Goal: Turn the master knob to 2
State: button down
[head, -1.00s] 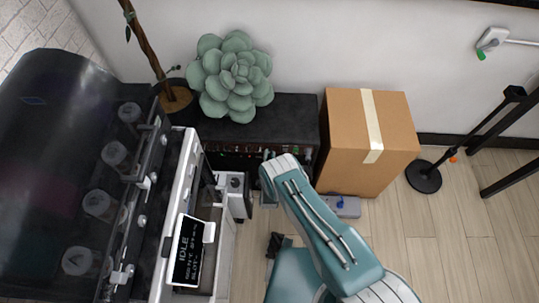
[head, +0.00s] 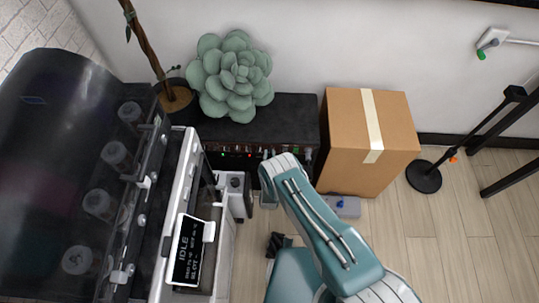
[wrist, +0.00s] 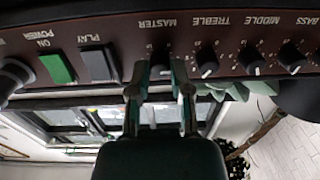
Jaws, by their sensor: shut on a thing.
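The amplifier's dark panel (wrist: 115,27) shows upside down in the wrist view. The master knob (wrist: 160,66), under the printed MASTER label, is between the fingertips of my gripper (wrist: 161,78). The fingers close on its two sides. Its pointer and the number it is set to cannot be read. In the head view the amplifier (head: 285,120) stands against the wall, and my arm's end is at its front face; the fingers and knob are largely hidden there.
The treble knob (wrist: 206,66) is close beside one finger. The play switch (wrist: 98,64) and green power switch (wrist: 57,69) are on the other side. A cardboard box (head: 350,150) stands right of the amplifier, a plant (head: 232,75) on top.

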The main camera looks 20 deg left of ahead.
jog(key=shift+w, duration=0.1)
jog(key=c, duration=0.5)
grip_release()
jog(key=shift+c, duration=0.2)
jog(key=v, duration=1.2)
jog(key=shift+a, duration=0.1)
